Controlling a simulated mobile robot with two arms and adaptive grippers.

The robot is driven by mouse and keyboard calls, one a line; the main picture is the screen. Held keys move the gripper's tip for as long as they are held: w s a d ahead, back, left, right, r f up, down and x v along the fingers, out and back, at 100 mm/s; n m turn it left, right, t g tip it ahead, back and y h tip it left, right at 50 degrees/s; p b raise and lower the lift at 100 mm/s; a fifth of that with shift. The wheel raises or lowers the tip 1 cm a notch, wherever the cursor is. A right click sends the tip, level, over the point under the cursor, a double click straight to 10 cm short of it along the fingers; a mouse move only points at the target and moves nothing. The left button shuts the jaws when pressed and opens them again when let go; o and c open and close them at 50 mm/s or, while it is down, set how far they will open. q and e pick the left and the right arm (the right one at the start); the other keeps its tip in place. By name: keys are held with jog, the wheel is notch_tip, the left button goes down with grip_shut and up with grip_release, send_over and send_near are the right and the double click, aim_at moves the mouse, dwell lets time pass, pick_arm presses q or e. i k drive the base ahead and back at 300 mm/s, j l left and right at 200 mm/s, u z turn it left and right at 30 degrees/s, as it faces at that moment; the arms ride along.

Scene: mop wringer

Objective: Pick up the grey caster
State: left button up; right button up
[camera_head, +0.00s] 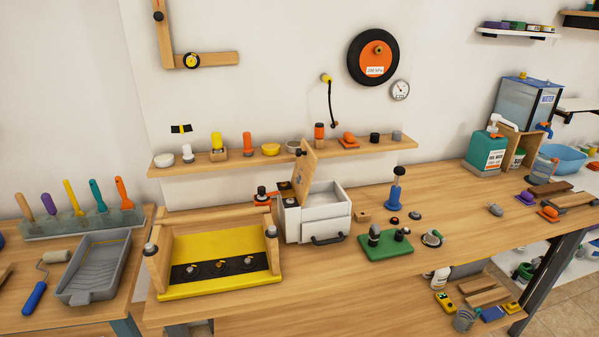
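A small grey rounded piece (495,209) lies alone on the right part of the wooden workbench (450,205). It may be the grey caster, but it is too small for me to make out a wheel. Neither of my grippers shows in the head view, and nothing is seen holding either piece.
A white box (323,214) with a raised wooden lid and a yellow-floored wooden frame (220,272) stand to the left. A blue upright tool (396,188) stands behind the green base. Bare bench surrounds the lone grey piece.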

aim_at(496, 210)
jog(key=z, duration=1.3)
jog(key=l+u, duration=0.1)
jog(key=u, duration=0.25)
jog(key=i+l+u, duration=0.1)
jog(key=u, duration=0.3)
jog(key=i+l+u, duration=0.2)
jog(key=l+u, duration=0.2)
jog(key=l, duration=0.65)
jog(key=l+u, duration=0.45)
jog(key=l, duration=0.6)
